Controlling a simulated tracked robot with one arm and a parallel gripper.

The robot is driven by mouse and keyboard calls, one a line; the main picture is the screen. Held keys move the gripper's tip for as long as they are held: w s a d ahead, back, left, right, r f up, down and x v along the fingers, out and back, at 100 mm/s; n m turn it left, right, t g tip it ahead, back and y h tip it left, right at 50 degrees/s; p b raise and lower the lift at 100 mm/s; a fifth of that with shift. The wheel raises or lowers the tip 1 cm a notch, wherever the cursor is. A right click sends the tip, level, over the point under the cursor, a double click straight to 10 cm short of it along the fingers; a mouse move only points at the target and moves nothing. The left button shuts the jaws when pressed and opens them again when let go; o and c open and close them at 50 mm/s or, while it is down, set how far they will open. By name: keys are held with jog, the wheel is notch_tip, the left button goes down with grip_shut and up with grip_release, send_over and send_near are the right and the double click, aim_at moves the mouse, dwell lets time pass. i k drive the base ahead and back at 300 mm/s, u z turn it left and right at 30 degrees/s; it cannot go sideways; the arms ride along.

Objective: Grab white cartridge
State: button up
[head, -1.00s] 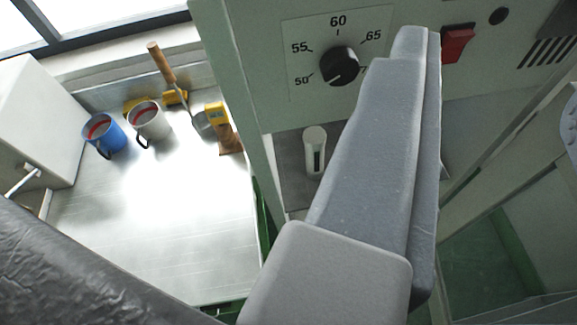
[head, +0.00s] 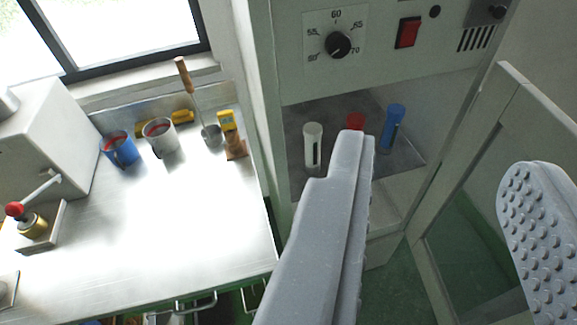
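The white cartridge (head: 312,143) stands upright on the grey shelf of the open heating cabinet, with a dark slot in its side. My gripper (head: 440,155) is open and empty, its two grey fingers far apart. The left finger reaches up the picture with its tip just right of the white cartridge. The studded right finger is at the far right, in front of the cabinet door. The white cartridge lies outside the gap between the fingers in the picture. I cannot tell how far the fingertips are from it in depth.
A red cartridge (head: 356,121), partly hidden by my left finger, and a blue cartridge (head: 394,128) stand on the same shelf. The cabinet door (head: 497,118) is open at right. A metal bench (head: 150,240) with mugs and tools is at left.

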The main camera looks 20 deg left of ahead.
aim_at(312, 147)
jog(key=z, duration=0.2)
jog(key=i, duration=0.85)
jog(key=u, duration=0.1)
